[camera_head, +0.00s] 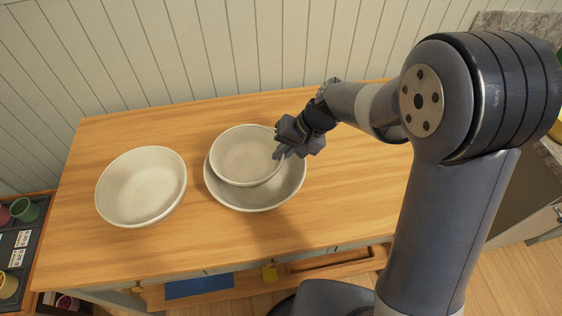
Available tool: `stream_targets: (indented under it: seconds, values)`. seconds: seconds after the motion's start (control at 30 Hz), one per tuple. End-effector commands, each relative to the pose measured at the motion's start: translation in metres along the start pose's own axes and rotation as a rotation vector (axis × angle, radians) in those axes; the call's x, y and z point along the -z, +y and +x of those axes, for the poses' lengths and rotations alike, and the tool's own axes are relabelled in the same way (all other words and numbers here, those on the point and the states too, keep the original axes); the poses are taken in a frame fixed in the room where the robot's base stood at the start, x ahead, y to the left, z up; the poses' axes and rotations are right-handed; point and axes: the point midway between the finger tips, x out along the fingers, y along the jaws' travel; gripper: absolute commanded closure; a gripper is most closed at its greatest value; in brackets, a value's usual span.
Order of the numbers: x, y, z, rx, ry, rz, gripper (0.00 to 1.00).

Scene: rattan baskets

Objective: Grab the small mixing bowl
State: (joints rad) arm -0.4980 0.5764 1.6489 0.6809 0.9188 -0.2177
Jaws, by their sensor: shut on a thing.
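The small mixing bowl (246,157) is pale grey-white and sits inside or just above a larger bowl of the same colour. I cannot tell whether the two touch. The larger bowl (262,197) shows around its front and right side on the wooden top. My gripper (282,152) is at the small bowl's right rim, shut on that rim. The fingers hide a short part of the rim.
Another pale bowl (141,187) stands apart on the left of the wooden counter (330,215). A panelled wall (200,50) rises behind. The counter is clear right of the bowls.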

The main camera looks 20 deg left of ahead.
Motion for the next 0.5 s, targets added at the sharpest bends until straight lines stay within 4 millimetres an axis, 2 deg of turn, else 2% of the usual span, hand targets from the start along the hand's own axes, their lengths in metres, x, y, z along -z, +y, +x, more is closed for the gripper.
stream_targets:
  seconds: [0.03, 0.2, 0.5]
  values:
    - [0.002, -0.007, -0.009, 0.004, 0.007, -0.004, 1.0]
    - [0.001, -0.019, -0.03, 0.004, 0.005, -0.002, 1.0]
    - [0.001, -0.028, -0.047, 0.002, 0.002, 0.0, 1.0]
